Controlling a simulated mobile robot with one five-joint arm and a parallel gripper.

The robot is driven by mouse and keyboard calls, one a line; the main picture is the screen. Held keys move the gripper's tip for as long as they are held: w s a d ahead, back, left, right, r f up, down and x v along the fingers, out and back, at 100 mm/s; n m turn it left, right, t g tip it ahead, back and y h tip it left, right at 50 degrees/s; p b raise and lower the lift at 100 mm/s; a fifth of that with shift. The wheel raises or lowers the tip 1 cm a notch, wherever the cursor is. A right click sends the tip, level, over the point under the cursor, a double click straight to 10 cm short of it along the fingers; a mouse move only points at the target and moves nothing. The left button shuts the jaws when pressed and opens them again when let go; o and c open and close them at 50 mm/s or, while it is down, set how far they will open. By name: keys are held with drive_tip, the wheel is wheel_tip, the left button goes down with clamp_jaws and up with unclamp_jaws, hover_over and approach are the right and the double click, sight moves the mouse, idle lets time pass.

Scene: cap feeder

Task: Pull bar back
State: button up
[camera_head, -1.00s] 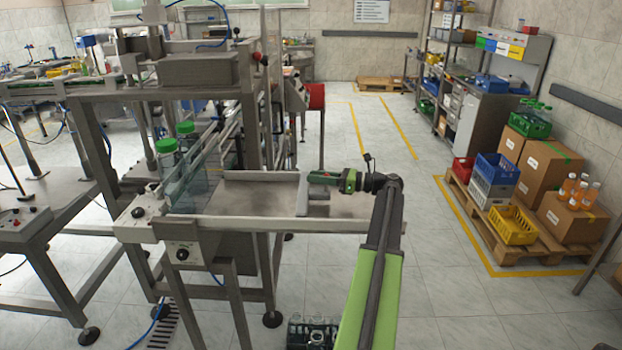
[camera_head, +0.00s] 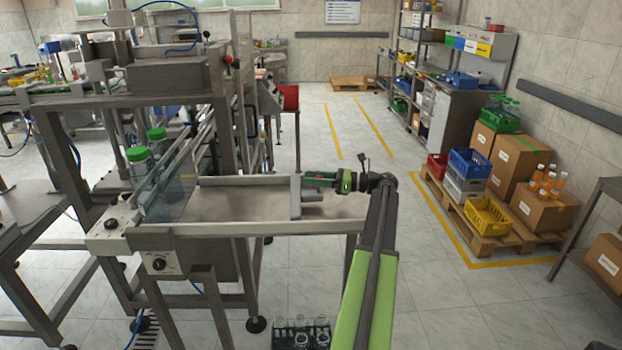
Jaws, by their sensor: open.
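The bar (camera_head: 296,197) is a grey upright metal plate standing across the flat metal feeder table (camera_head: 240,205), toward its right part. My gripper (camera_head: 306,180), with dark green jaws, reaches in from the right and points left. It is open, with its tips at the bar's far upper end. I cannot tell whether the tips touch the bar or sit around it. A smaller grey piece sticks out from the right side of the bar, below my gripper. Two green-capped bottles (camera_head: 146,168) stand at the left end of the table behind a clear panel.
A control box with a knob (camera_head: 158,263) hangs under the table's front left. A crate of clear bottles (camera_head: 300,334) is on the floor in front. A pallet (camera_head: 480,235) with boxes and crates stands at right. The floor between table and pallet is clear.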

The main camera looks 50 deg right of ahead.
drive_tip(key=shift+w+a, duration=0.2)
drive_tip(key=shift+s, duration=0.1)
drive_tip(key=v, duration=1.7)
drive_tip(key=shift+d, duration=0.15)
